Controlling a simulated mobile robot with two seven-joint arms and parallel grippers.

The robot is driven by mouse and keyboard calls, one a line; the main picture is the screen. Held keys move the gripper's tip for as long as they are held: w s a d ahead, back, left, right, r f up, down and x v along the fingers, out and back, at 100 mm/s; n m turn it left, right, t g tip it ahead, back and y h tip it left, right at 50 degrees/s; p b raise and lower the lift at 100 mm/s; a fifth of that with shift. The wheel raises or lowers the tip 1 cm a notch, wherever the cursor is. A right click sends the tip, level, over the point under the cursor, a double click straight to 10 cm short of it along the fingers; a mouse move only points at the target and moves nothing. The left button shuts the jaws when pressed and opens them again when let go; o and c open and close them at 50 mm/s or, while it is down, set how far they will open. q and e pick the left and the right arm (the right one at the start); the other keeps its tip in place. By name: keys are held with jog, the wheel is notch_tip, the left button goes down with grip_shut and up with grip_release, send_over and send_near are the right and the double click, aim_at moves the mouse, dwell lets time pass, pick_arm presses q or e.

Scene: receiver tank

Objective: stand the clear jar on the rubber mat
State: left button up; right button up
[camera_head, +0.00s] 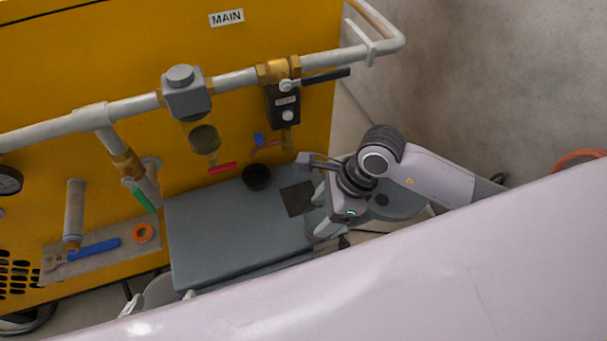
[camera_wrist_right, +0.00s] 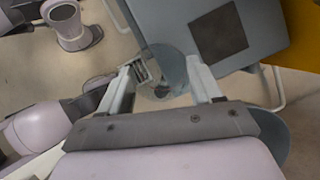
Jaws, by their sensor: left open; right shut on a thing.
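The clear jar (camera_head: 314,221) is faint and see-through. My right gripper (camera_head: 320,196) is shut on it near the right end of the grey-blue table; its outline is hard to make out. The two fingers of my right gripper (camera_wrist_right: 168,88) also show in the right wrist view. The rubber mat (camera_head: 294,199) is a dark square on the table, just left of my right gripper; it lies beyond the fingers in the right wrist view (camera_wrist_right: 219,34). Only the fingertips of my left gripper (camera_head: 160,299) show, apart, below the table's front edge.
A black cup (camera_head: 256,177) stands on the table (camera_head: 225,225) behind the mat. A round grey surface (camera_head: 405,205) lies under my right arm. The yellow panel (camera_head: 80,120) with pipes and valves rises behind. The table's left part is clear.

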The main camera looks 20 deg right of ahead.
jog(key=w+f, duration=0.1)
jog(key=w, duration=0.9)
jog(key=shift+w+a+f+b, duration=0.2)
jog(key=shift+w+f+b, duration=0.05)
jog(key=shift+w+b, duration=0.2)
jog(key=shift+f, duration=0.15)
jog(key=o, duration=1.1)
jog(key=shift+s, duration=0.1)
